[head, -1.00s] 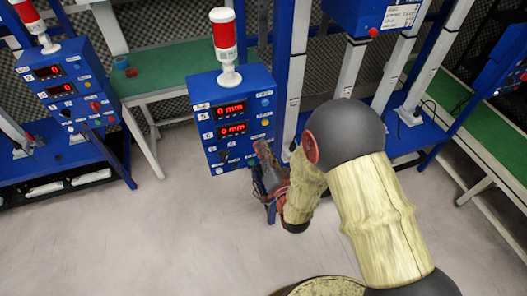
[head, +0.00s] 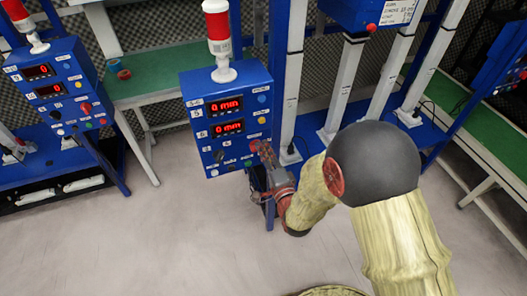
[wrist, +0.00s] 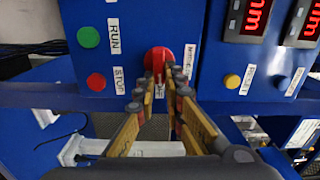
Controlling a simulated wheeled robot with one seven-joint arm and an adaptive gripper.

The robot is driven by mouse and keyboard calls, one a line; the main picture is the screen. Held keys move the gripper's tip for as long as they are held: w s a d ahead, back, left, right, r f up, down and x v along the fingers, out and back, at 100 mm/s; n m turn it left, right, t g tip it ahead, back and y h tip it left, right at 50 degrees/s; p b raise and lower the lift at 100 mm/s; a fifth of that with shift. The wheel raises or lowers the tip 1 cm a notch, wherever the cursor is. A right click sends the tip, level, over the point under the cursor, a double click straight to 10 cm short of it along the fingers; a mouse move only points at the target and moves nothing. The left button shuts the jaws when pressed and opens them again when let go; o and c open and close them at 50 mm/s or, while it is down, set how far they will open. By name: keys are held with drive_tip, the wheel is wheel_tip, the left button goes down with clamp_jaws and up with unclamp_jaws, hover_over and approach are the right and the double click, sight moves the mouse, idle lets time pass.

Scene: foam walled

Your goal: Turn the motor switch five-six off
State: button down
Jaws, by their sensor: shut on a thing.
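A blue control box (head: 203,90) with two red digital displays stands in the middle of the head view. In the wrist view, a red rotary switch (wrist: 158,56) sits on its panel, its handle running roughly up and down in that picture. A white label stands beside it. My gripper (wrist: 161,84) has its fingers on both sides of the handle, closed on it. In the head view my gripper (head: 262,150) reaches the lower right of the box front and partly covers the switch.
In the wrist view, a green RUN button (wrist: 88,37), a red STOP button (wrist: 96,82) and a yellow button (wrist: 232,81) are close to the switch. A red-and-white lamp (head: 218,35) tops the box. A similar box (head: 50,70) stands left. The floor in front is clear.

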drive_tip(key=shift+f+m, duration=0.1)
drive_tip(key=shift+m, duration=0.4)
drive_tip(key=shift+d, duration=0.1)
drive_tip(key=c, duration=1.9)
unclamp_jaws()
drive_tip(key=v, duration=1.2)
